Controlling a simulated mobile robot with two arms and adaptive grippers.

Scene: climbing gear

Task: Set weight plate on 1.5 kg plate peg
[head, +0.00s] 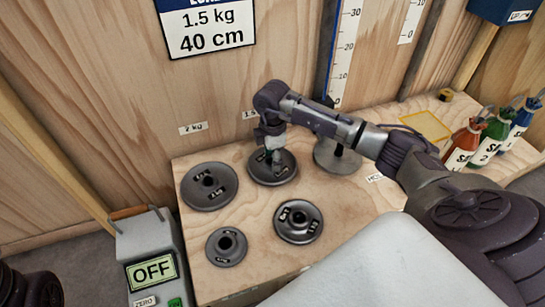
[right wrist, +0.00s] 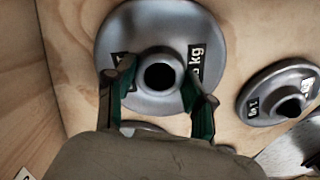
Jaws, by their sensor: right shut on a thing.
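A dark grey weight plate (head: 287,177) is at the back of the wooden bench in the head view, below the partly hidden "1.5" wall label (head: 249,115). My right gripper (head: 271,158) reaches down onto it from above. In the right wrist view, the same plate (right wrist: 160,25) lies between the green-padded fingers (right wrist: 153,80), which are shut on its raised hub. The hub's centre looks dark, and I cannot tell whether a peg is inside. I cannot tell whether the plate rests on the bench or is slightly raised. My left gripper is not in view.
Other plates lie left (head: 190,190), front left (head: 215,258) and front right (head: 298,237). A grey disc with a post (head: 335,165) stands right of the held plate. Coloured bottles (head: 464,147) stand far right. A grey "OFF" box (head: 145,237) stands left of the bench.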

